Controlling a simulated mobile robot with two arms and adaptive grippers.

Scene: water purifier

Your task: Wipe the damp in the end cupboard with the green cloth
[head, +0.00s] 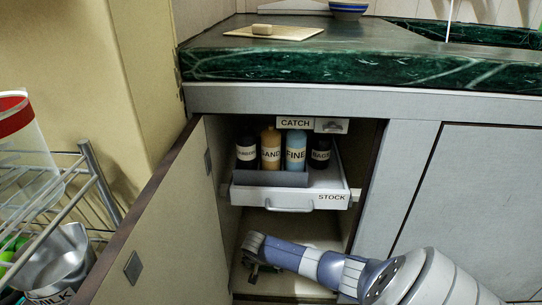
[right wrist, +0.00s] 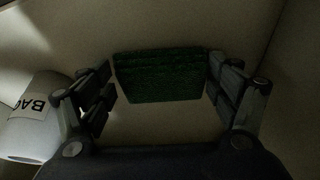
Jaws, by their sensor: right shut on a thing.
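The end cupboard (head: 290,262) stands open, its door (head: 165,235) swung out to the left. My right arm reaches into its lower space, under the drawer marked STOCK (head: 275,201). My right gripper (head: 254,268) is low near the cupboard's left side. In the right wrist view the green cloth (right wrist: 160,78), dark and folded, sits between the two fingers of my right gripper (right wrist: 163,85), which is shut on it. The head view does not show the cloth. I cannot make out a damp patch in the dim wrist view. My left gripper is out of view.
The drawer holds several labelled bottles (head: 296,150) above my arm. A white cylinder lettered BA (right wrist: 34,118) lies at the left in the wrist view. A wire rack (head: 95,175) stands left of the door. A green marble counter (head: 330,65) runs above.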

